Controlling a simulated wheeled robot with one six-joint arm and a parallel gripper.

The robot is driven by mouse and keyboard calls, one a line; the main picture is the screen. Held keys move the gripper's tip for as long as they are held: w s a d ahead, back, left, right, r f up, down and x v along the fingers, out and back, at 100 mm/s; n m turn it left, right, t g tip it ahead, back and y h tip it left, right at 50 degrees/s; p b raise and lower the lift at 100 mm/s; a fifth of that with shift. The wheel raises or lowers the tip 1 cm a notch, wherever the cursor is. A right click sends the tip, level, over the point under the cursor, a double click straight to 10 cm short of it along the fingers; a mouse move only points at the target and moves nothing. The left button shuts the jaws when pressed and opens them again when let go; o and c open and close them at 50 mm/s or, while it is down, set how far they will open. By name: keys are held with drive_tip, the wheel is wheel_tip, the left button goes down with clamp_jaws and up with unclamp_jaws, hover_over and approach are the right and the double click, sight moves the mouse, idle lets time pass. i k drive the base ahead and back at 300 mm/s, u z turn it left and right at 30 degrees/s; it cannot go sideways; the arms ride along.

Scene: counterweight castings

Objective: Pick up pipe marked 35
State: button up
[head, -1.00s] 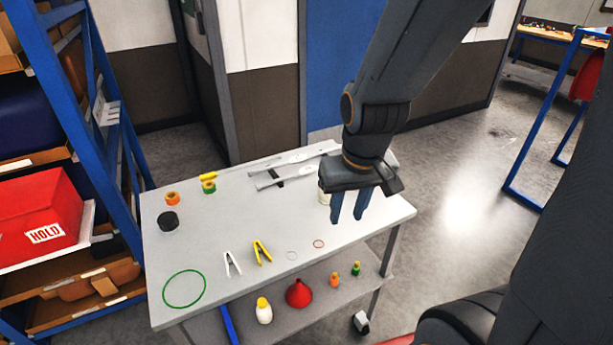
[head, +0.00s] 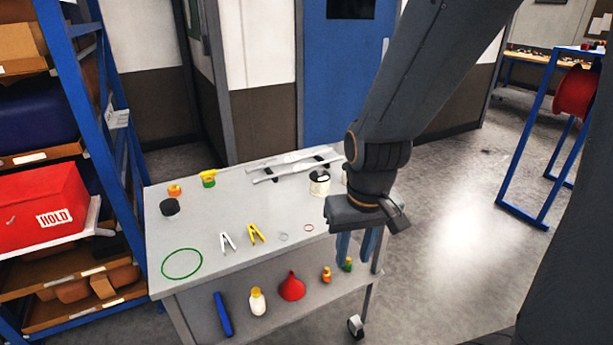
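Two long silver-grey pipes lie side by side across dark supports at the back of the grey cart top (head: 215,225). The rear pipe (head: 290,157) and the front pipe (head: 282,174) show pale patches, but no number can be read, so I cannot tell which is marked 35. My gripper (head: 357,246) points down at the cart's right side, in front of and to the right of the pipes. Its two blue fingers are apart with nothing seen between them. My arm and gripper hide part of the cart's right end.
A white can (head: 319,187) stands near the pipes' right ends. Yellow clamp (head: 255,234), white clamp (head: 227,243), green ring (head: 182,264) and tape rolls lie on the top. The lower shelf holds a red funnel (head: 291,286) and bottles. A blue rack (head: 75,95) stands left.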

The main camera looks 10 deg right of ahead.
sight(301, 167)
drive_tip(key=z, duration=0.85)
drive_tip(key=i, duration=0.7)
drive_tip(key=u, duration=1.4)
drive_tip(key=i, duration=0.5)
